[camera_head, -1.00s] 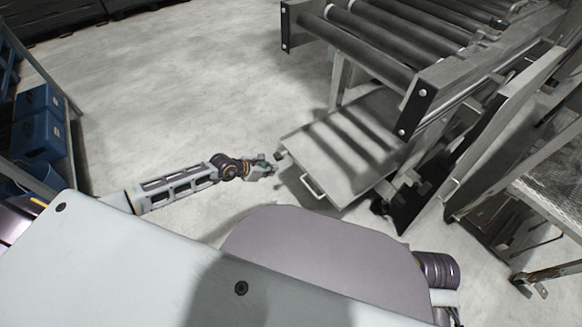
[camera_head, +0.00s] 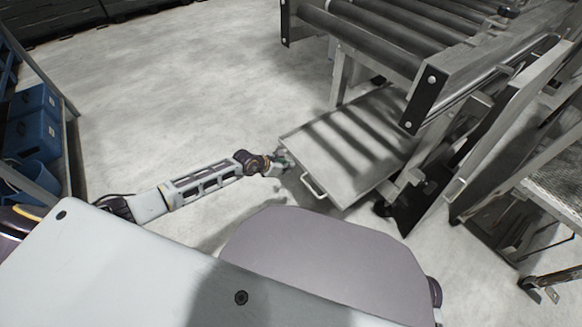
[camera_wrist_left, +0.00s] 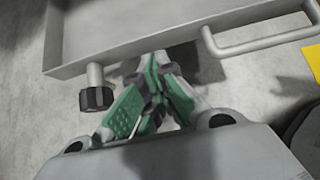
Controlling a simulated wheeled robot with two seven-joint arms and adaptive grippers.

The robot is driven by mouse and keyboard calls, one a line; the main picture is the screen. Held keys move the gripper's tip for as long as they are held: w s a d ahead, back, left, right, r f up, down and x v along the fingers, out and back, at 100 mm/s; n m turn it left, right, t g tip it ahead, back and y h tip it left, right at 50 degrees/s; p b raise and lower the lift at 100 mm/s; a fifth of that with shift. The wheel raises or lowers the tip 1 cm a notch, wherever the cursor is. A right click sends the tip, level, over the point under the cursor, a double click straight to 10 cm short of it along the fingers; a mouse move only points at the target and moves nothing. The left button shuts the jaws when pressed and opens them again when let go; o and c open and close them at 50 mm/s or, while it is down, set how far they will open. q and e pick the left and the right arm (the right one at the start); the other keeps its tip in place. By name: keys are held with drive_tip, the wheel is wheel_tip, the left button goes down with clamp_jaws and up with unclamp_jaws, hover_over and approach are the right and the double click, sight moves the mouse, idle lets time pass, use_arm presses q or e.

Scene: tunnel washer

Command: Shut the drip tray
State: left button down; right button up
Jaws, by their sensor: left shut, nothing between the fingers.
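The drip tray (camera_head: 350,145) is a flat grey metal tray sticking out from under the roller conveyor, low over the floor. Its handle (camera_head: 313,186) is on its near edge. My left gripper (camera_head: 285,161) is shut and empty at the tray's near left corner. In the left wrist view the shut green fingers (camera_wrist_left: 155,75) are close to the tray's front wall (camera_wrist_left: 140,52), between a black knob (camera_wrist_left: 96,98) on the left and the handle (camera_wrist_left: 262,40) on the right. I cannot tell whether they touch the wall. My right gripper is not in view.
The roller conveyor (camera_head: 385,40) stands above and behind the tray. Metal frames and a table (camera_head: 550,180) stand on the right. Blue bins (camera_head: 35,130) sit on a rack at the left. The floor (camera_head: 180,90) between rack and tray is clear.

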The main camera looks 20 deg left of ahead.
use_arm(q)
drive_tip(key=shift+w+d+b, duration=0.3)
drive_tip(key=shift+w+d, duration=0.25)
drive_tip(key=shift+w, duration=0.15)
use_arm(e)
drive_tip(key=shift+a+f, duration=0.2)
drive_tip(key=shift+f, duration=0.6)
use_arm(q)
drive_tip(key=shift+w, duration=0.1)
